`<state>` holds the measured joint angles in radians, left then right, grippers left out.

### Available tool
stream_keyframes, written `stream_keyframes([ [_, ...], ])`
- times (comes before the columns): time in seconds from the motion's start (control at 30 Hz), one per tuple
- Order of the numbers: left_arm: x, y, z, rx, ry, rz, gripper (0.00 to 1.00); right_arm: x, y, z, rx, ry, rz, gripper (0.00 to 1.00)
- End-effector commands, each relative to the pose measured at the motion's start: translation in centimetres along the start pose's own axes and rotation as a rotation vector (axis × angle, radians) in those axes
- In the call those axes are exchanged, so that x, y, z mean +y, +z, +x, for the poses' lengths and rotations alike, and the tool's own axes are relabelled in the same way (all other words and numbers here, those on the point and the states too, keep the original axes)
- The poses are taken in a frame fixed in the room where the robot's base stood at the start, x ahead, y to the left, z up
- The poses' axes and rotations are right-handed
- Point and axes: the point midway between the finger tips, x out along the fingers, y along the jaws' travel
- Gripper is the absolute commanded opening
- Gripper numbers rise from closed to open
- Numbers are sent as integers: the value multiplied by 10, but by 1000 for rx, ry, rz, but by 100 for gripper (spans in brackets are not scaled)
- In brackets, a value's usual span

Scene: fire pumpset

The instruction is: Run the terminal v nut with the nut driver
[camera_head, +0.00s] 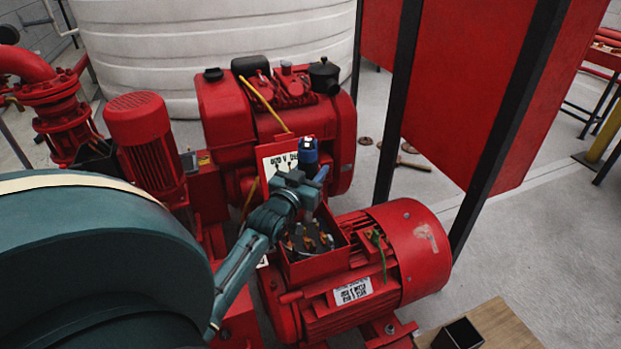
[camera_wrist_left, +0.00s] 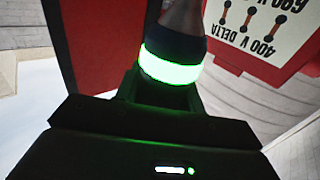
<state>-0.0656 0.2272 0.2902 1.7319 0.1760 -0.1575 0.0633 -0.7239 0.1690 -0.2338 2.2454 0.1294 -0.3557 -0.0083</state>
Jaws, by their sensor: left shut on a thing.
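My left gripper (camera_head: 310,180) is shut on the nut driver (camera_head: 308,151). The driver has a blue body and stands roughly upright above the open terminal box (camera_head: 318,268) of the red motor. Inside the box, several copper-coloured terminals (camera_head: 309,243) show in part. The gripper and arm hide some of the box, and I cannot tell which terminal is V or whether the driver's tip touches a nut. In the left wrist view, the driver (camera_wrist_left: 172,66) shows a glowing green ring close to the dark gripper. My right gripper is not in view.
The red motor (camera_head: 415,250) lies right of the box. A red engine (camera_head: 275,110) stands behind. A wiring label (camera_wrist_left: 265,30) reads 400 V DELTA and 690 V. A wooden surface with a dark open container (camera_head: 458,334) is at lower right. Black posts and red panels (camera_head: 480,80) stand at right.

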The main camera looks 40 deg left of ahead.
Motion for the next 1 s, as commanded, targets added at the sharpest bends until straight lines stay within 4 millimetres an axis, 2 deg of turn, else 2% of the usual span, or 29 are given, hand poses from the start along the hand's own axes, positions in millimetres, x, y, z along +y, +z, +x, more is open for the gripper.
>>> stream_keyframes([
  [0.47, -1, -8, 0, 4, -2, 1, 12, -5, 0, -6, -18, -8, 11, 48],
  [0.53, -1, 1, 0, 5, -2, 1, 12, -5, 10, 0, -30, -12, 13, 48],
  [0.7, -1, 20, 0, 4, -2, 1, 12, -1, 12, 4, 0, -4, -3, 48],
  [1.0, -1, 53, 0, 5, -2, 1, 12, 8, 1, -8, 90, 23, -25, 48],
])
